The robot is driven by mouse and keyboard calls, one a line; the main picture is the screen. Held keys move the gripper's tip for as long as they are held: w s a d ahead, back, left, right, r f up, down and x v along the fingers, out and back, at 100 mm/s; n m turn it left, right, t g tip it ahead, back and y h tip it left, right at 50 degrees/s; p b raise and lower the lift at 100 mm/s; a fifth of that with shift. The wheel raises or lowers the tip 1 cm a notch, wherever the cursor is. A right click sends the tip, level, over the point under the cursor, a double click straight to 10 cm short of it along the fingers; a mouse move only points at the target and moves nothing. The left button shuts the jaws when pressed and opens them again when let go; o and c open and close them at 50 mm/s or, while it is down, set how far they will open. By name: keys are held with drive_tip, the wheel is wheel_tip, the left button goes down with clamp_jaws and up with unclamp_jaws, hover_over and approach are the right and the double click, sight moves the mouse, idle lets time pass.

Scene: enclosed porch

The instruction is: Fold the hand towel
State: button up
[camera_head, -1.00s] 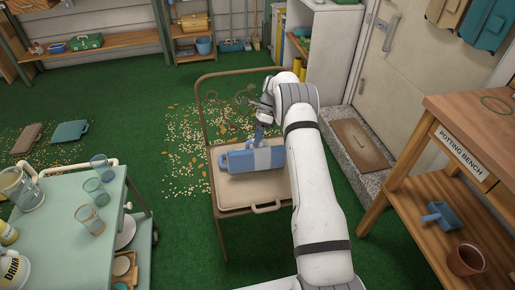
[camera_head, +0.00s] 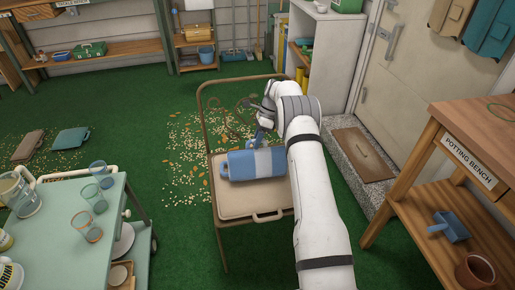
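My gripper (camera_head: 261,133) is just above the far edge of the towel, beside the pale band. A small blue part shows at the fingertips. I cannot tell whether it is towel or part of the gripper, nor whether the fingers touch the towel. My arm hides the towel's right end and some of the seat.
A green cart (camera_head: 75,235) with glasses and a pitcher stands at the left. A potting bench (camera_head: 475,125) with a blue scoop (camera_head: 449,227) and a pot stands at the right. Green floor with scattered seed is open left of the chair. A stone step (camera_head: 350,172) lies by the door.

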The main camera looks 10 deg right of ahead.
drive_tip(key=shift+w+f, duration=0.1)
drive_tip(key=shift+w, duration=0.05)
drive_tip(key=shift+o, duration=1)
drive_tip(key=shift+w+d+f+t+b, duration=0.1)
drive_tip(key=shift+w+f+t+b, duration=0.3)
drive_tip(key=shift+w+b, duration=0.2)
drive_tip(key=shift+w+f+t+b, duration=0.3)
drive_tip(key=shift+w+f+b, duration=0.2)
drive_tip(key=shift+w, duration=0.2)
drive_tip(key=shift+o, duration=0.2)
drive_tip(key=shift+w+f+n+t, duration=0.1)
drive_tip(key=shift+w+n+t, duration=0.25)
drive_tip(key=shift+w, duration=0.3)
drive_tip(key=o, duration=0.6)
drive_tip(key=shift+o, duration=0.4)
drive_tip(key=shift+o, duration=0.8)
